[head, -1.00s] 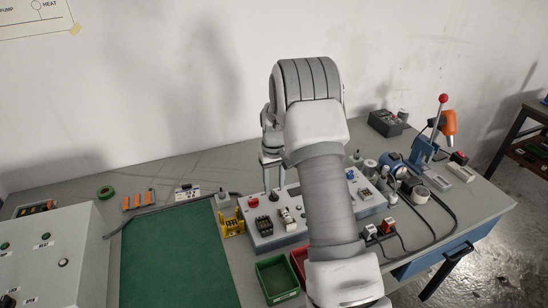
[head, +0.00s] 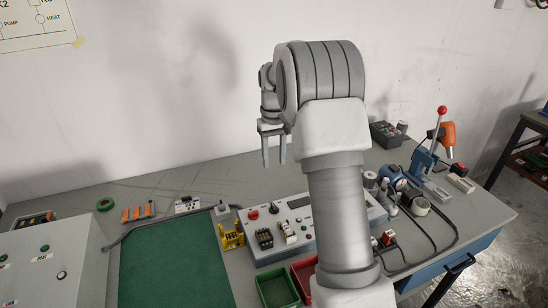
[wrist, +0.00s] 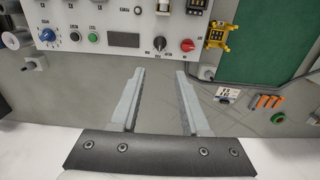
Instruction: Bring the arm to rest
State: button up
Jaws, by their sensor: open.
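My arm stands raised over the workbench in the head view, and part of the bench behind it is hidden. My gripper (head: 273,162) hangs from its end, fingers pointing down, above the back part of the bench. In the wrist view the two fingers of my gripper (wrist: 161,75) are apart with nothing between them. Below them lie bare grey bench top and the edge of a control panel (wrist: 115,62) with knobs and a small dark display. The gripper touches nothing that I can see.
The grey control panel (head: 292,222) stands on the bench (head: 150,190) under my arm. A green mat (head: 175,265) lies to its left, with a yellow part (head: 231,238) between. Green (head: 276,289) and red (head: 305,274) bins sit in front. A lever press (head: 428,150) stands at right.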

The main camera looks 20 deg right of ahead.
jog(key=s+a+r+t, duration=0.1)
jog(key=s+a+r, duration=0.3)
jog(key=s+r, duration=0.3)
jog(key=s+a+r+t, duration=0.2)
jog(key=s+a+r, duration=0.1)
jog(key=s+r, duration=0.4)
jog(key=s+a+f+t, duration=0.1)
jog(key=s+a, duration=0.1)
jog(key=s, duration=0.7)
jog(key=s+a+f+t, duration=0.1)
jog(key=s+a, duration=0.1)
jog(key=s, duration=0.7)
jog(key=shift+s+a+t, duration=0.2)
jog(key=shift+a+t, duration=0.1)
jog(key=shift+d, duration=0.1)
